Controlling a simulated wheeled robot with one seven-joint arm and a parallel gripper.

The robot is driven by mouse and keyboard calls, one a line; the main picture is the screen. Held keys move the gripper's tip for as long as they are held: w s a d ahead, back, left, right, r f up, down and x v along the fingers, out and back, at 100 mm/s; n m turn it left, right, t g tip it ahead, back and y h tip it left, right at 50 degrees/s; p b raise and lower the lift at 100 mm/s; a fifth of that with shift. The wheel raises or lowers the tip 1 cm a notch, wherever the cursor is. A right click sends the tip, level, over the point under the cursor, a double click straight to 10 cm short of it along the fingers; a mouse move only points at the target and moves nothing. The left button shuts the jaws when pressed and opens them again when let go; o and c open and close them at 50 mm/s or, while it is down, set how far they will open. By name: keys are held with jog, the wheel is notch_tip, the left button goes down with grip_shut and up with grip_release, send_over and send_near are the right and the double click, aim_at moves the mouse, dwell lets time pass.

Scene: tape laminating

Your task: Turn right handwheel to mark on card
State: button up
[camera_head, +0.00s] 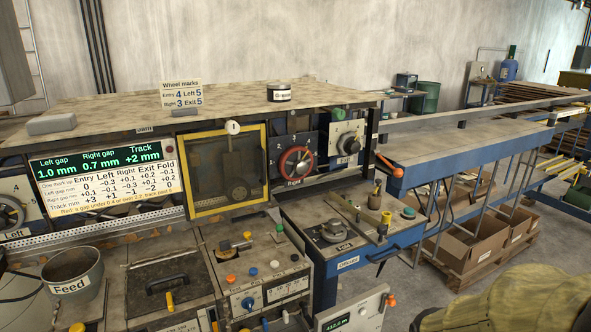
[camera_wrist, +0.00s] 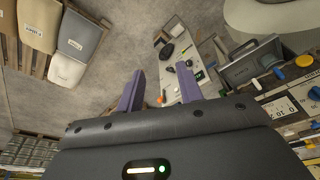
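The card (camera_head: 180,96) stands on the machine top and reads Entry 4, Left 5, Right 3, Exit 5. The display (camera_head: 103,163) shows left gap 1.0 mm, right gap 0.7 mm, track +2 mm. My gripper (camera_wrist: 160,90) shows in the wrist view with its two purple fingers apart and nothing between them. It is away from the handwheel, which that view does not show.
The yellow-framed window (camera_head: 227,170) is left of the handwheel; another dial (camera_head: 347,143) is right of it. Below are a control panel (camera_head: 262,275) and a blue bench (camera_head: 350,262) with small tools. A Feed bucket (camera_head: 73,275) stands at left. Open floor shows at right.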

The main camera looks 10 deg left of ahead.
jog(key=shift+o, duration=0.2)
jog(key=o, duration=0.4)
jog(key=shift+r, duration=0.1)
jog(key=shift+o, duration=0.3)
jog(key=w+a+r+t+p, duration=0.1)
jog(key=w+r+t, duration=0.3)
jog(key=w, duration=0.8)
jog(key=shift+n+p, duration=0.4)
jog(key=shift+p, duration=0.5)
jog(key=w+a+r+n+t+y+p, duration=0.1)
jog(key=w+a+r+t+y+p, duration=0.1)
jog(key=w, duration=0.5)
jog(key=w+a+r+n+t+y+p, duration=0.1)
jog(key=w+a+r+t+y+p, duration=0.1)
jog(key=w+a+r, duration=0.4)
jog(key=w+a+r+n+t+y+p, duration=0.1)
jog(key=w+a+r+t+y+p, duration=0.1)
jog(key=w+a+r+t+y, duration=0.2)
jog(key=w+r+y, duration=0.2)
jog(key=w+r, duration=0.2)
jog(key=shift+a+r, duration=0.15)
jog(key=shift+a, duration=0.1)
